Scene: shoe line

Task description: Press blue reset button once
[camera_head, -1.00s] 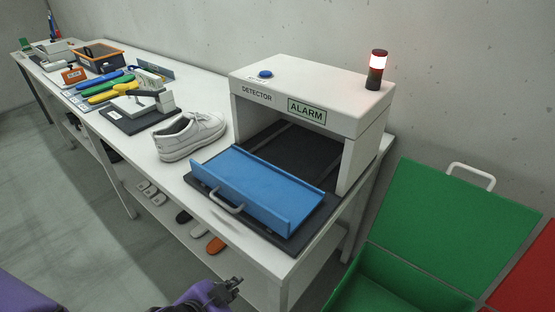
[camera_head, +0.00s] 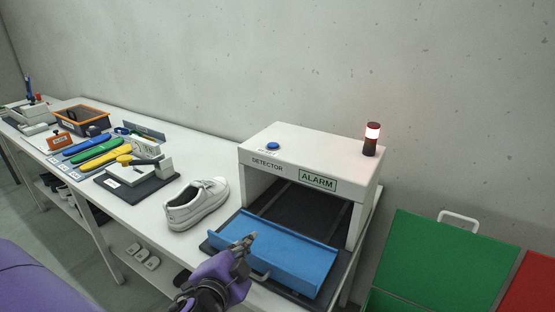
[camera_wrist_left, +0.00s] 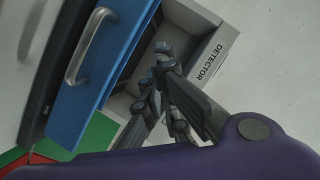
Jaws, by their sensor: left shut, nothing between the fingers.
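The blue reset button (camera_head: 272,146) sits on top of the white detector box (camera_head: 312,160), near its front left corner. The box front reads DETECTOR and ALARM. My left gripper (camera_head: 251,237) is shut and empty, in front of the box and over the blue tray (camera_head: 292,256) in the head view, lower than the button. In the left wrist view my shut fingers (camera_wrist_left: 159,68) show against the detector front (camera_wrist_left: 205,62), beside the blue tray (camera_wrist_left: 92,75). The button is not visible there. My right gripper is not in view.
A lamp (camera_head: 372,139) glows on the box's right end. A white shoe (camera_head: 196,204) stands left of the tray. Tools and an orange-rimmed bin (camera_head: 81,119) lie farther left. Green (camera_head: 436,258) and red (camera_head: 525,285) panels are at right.

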